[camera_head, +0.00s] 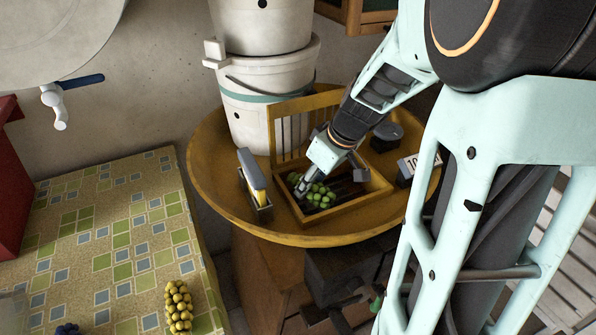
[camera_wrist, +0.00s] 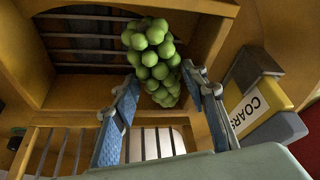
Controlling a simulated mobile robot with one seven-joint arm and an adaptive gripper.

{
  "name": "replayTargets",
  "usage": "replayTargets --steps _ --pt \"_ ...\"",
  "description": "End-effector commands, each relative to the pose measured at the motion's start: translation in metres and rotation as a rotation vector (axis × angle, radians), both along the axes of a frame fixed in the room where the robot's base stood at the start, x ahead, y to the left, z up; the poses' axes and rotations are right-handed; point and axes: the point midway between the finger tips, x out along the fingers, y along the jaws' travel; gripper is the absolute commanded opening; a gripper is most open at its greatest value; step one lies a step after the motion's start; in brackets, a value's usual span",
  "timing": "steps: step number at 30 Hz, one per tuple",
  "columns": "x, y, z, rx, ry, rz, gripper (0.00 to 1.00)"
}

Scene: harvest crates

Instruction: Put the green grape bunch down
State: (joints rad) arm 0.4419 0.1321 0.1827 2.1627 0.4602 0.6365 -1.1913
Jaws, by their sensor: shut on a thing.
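The green grape bunch (camera_head: 319,196) is in a wooden crate (camera_head: 343,212) with a slatted floor, on a round wooden table. My gripper (camera_head: 303,188) reaches down into the crate and is shut on the bunch. In the wrist view the green grape bunch (camera_wrist: 153,58) lies between the two blue-padded fingers of my gripper (camera_wrist: 162,80), its far end sticking out beyond the tips. The crate's wooden wall (camera_wrist: 208,42) also shows there. I cannot tell whether the bunch touches the crate floor.
A holder with upright grey and yellow packs (camera_head: 254,182) stands left of the crate; one is lettered "COARS" in the wrist view (camera_wrist: 246,108). White buckets (camera_head: 265,85) stand behind. A dark weight (camera_head: 386,137) is at the right. A yellow grape bunch (camera_head: 178,306) lies on the tiled counter.

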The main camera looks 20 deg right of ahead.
Motion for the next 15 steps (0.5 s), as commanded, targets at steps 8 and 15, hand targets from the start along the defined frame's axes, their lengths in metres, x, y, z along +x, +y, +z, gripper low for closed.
replayTargets --steps 8,15 --pt "0.000 0.000 -0.035 0.000 0.000 -0.001 0.00" --pt "0.001 0.000 -0.044 -0.002 -0.003 0.000 0.00"
